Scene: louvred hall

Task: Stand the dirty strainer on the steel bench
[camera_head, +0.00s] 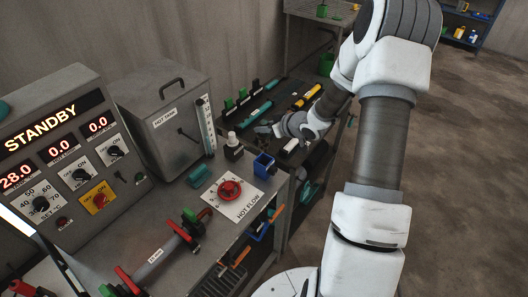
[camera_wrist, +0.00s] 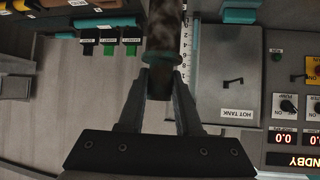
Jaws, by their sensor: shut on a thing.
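My gripper (camera_wrist: 161,78) is shut on a brown, stained cylinder with a teal collar, which looks like the dirty strainer (camera_wrist: 165,28). The strainer's far end runs out of the top of the wrist view. In the head view my gripper (camera_head: 268,129) is low over the back of the bench, and I cannot clearly make out the strainer there. A grey metal bench top (camera_head: 224,166) carries the control panel and tank; I cannot tell if it is the steel bench or if the strainer touches anything.
The hot tank (camera_head: 168,120) and control panel (camera_head: 70,150) stand left. A blue holder (camera_head: 263,165), white-capped bottle (camera_head: 233,148) and red HOT FLOW knob (camera_head: 229,189) are close to my gripper. Green-tagged slots (camera_head: 243,95) lie behind.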

